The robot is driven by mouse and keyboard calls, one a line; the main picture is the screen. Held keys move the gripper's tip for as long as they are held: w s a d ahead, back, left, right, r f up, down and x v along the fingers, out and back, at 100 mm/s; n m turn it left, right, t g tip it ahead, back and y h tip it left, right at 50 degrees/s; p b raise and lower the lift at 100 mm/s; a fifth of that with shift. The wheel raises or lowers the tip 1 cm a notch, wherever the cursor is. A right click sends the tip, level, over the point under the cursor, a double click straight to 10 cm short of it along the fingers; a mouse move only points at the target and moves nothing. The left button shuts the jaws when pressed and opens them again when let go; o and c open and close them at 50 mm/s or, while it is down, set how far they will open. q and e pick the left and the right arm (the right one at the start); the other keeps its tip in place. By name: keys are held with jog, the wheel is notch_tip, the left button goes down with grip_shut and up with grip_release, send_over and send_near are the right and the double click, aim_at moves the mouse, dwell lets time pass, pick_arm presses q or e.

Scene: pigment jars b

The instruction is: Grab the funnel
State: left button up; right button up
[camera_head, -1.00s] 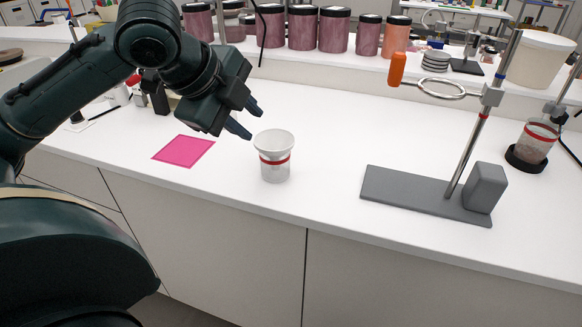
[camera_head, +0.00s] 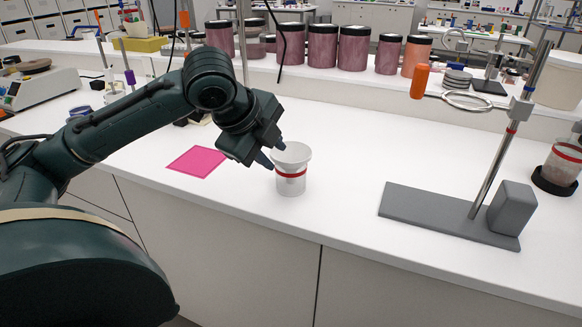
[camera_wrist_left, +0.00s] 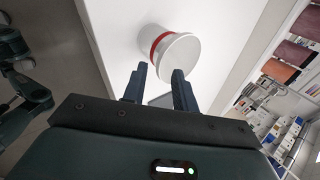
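The funnel (camera_head: 292,152) is white with a wide round rim. It sits upright on top of a clear jar with a red band (camera_head: 291,185) near the counter's front edge. My left gripper (camera_head: 272,152) is open at the left of the funnel, its fingertips close to the rim. In the left wrist view the funnel (camera_wrist_left: 180,57) shows just beyond the two spread fingers (camera_wrist_left: 159,75), with nothing held between them. Whether a finger touches the rim I cannot tell. The funnel's lower part is hidden by its rim and the jar. My right gripper is not in view.
A pink sheet (camera_head: 197,161) lies left of the jar. A grey stand base (camera_head: 440,212) with a rod and ring (camera_head: 468,101) stands to the right. Several dark-lidded pigment jars (camera_head: 322,47) line the raised back shelf. The counter between jar and stand is clear.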

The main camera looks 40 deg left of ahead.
aim_at(291, 167)
pick_arm(q)
jog(key=shift+x, duration=1.15)
grip_shut()
